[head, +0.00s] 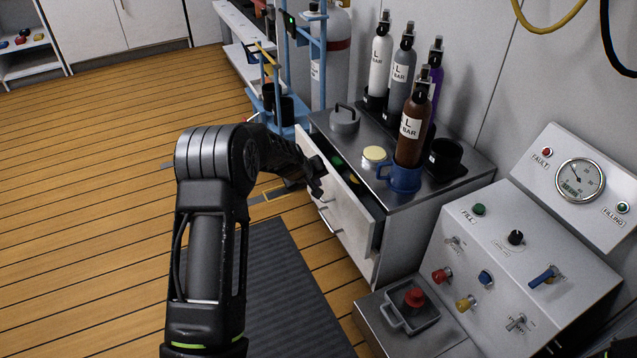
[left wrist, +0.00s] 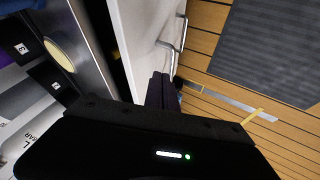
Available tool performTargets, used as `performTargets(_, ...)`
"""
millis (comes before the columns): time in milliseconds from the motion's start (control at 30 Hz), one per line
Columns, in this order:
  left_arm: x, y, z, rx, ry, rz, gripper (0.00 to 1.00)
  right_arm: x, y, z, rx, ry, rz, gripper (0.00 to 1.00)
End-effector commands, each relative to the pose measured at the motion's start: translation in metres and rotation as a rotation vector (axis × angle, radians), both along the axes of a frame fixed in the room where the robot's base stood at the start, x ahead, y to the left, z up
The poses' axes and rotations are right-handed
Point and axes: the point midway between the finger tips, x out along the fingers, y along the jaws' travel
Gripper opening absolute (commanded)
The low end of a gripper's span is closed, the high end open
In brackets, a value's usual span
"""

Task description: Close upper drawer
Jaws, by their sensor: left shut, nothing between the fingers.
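The upper drawer (head: 345,207) of the metal-topped cabinet (head: 440,183) is pulled out, with a dark gap behind its white front. A green item and a yellow item show inside it. My left gripper (head: 317,180) is shut and empty, at the outer side of the drawer front. In the left wrist view the shut fingers (left wrist: 160,92) are close beside the white drawer front (left wrist: 138,38), near its handle (left wrist: 168,47). I cannot tell whether they touch it.
Several bottles, a blue mug (head: 401,179), a yellow-topped round tin (head: 374,155) and a grey weight (head: 344,119) stand on the cabinet. The fill panel (head: 520,255) and a grey tray (head: 410,308) are at right. Dark mat (head: 280,300) and open floor lie at left.

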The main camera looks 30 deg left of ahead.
Motion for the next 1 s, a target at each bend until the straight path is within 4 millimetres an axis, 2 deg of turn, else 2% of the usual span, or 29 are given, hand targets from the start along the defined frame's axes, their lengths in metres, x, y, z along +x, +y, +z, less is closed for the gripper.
performTargets(33, -0.007, -0.001, 0.020, -0.001, -0.005, 0.000, 0.00, -0.001, 0.000, 0.011, 0.000, 0.002, 0.001, 0.36)
performTargets(100, -0.017, -0.002, 0.033, -0.001, -0.005, 0.000, 0.00, 0.000, 0.000, 0.018, 0.000, 0.002, 0.002, 0.36)
performTargets(300, -0.042, -0.004, 0.065, -0.001, -0.004, -0.001, 0.00, -0.004, -0.001, 0.031, 0.002, 0.010, 0.006, 0.36)
performTargets(400, -0.051, -0.004, 0.074, -0.001, -0.003, -0.001, 0.00, -0.005, 0.000, 0.035, 0.003, 0.013, 0.008, 0.36)
performTargets(533, -0.056, -0.005, 0.080, -0.001, -0.003, -0.001, 0.00, -0.006, 0.001, 0.037, 0.004, 0.014, 0.010, 0.36)
performTargets(867, -0.057, -0.004, 0.079, 0.000, -0.002, 0.000, 0.00, -0.006, 0.001, 0.037, 0.005, 0.015, 0.010, 0.36)
performTargets(1000, -0.061, 0.005, 0.077, 0.000, 0.001, 0.016, 0.00, -0.006, 0.001, 0.037, 0.005, 0.015, 0.010, 0.36)
